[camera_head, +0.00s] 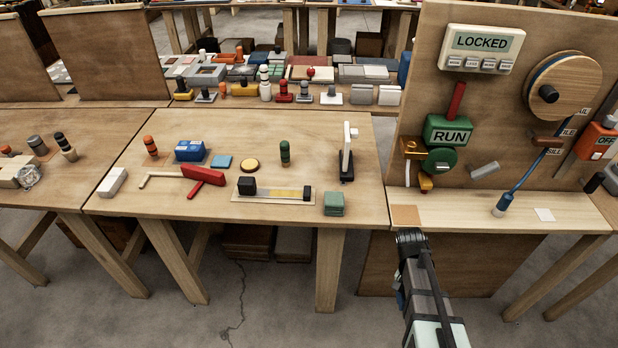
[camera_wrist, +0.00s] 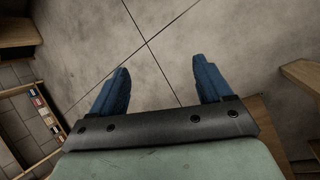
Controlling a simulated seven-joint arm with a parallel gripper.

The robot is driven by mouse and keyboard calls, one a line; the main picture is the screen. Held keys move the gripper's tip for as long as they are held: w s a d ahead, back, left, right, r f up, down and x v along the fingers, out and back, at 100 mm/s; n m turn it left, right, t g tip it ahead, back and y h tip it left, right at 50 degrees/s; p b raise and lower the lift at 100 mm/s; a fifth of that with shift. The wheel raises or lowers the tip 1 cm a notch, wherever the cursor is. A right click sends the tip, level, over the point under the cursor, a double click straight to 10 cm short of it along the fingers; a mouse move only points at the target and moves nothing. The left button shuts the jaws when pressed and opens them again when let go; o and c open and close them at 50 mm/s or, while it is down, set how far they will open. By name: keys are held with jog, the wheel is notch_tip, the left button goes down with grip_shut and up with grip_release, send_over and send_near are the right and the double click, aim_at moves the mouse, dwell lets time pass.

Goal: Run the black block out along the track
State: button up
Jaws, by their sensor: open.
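The black block (camera_head: 247,186) sits at the left end of a flat track (camera_head: 275,193) on the middle table in the head view. The track has a yellowish strip, and a dark piece (camera_head: 307,193) stands at its right end. My arm reaches in from the bottom right of the head view, in front of the tables and well away from the block. My gripper (camera_wrist: 165,85) shows two blue fingers spread apart with nothing between them in the wrist view. The wrist view shows bare floor beyond the fingers; block and track are not in it.
A panel board (camera_head: 480,110) with a shelf (camera_head: 470,212) rises at the right.

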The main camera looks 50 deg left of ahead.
jog(key=a+r+t, duration=0.1)
jog(key=a+r, duration=0.8)
jog(key=s+a+r+t+y, duration=0.1)
jog(key=a+r, duration=0.9)
jog(key=a+r+n+t, duration=0.1)
jog(key=a+r+t, duration=0.1)
jog(key=a+r, duration=0.7)
jog(key=shift+s+a+r, duration=0.15)
jog(key=shift+a+r, duration=0.15)
jog(key=shift+a, duration=0.3)
jog(key=s+a+r+n+y, duration=0.1)
jog(key=s+a, duration=0.2)
jog(key=a, duration=0.3)
jog(key=s+a+r+n+y, duration=0.1)
jog(key=s+a+y, duration=0.15)
jog(key=a, duration=0.45)
notch_tip(320, 180, up, 3)
jog(key=n+g+y, duration=0.2)
send_over(246, 180)
jog(key=shift+h, duration=0.25)
notch_tip(246, 180, down, 13)
jog(key=shift+a+f, duration=0.1)
jog(key=shift+f, duration=0.1)
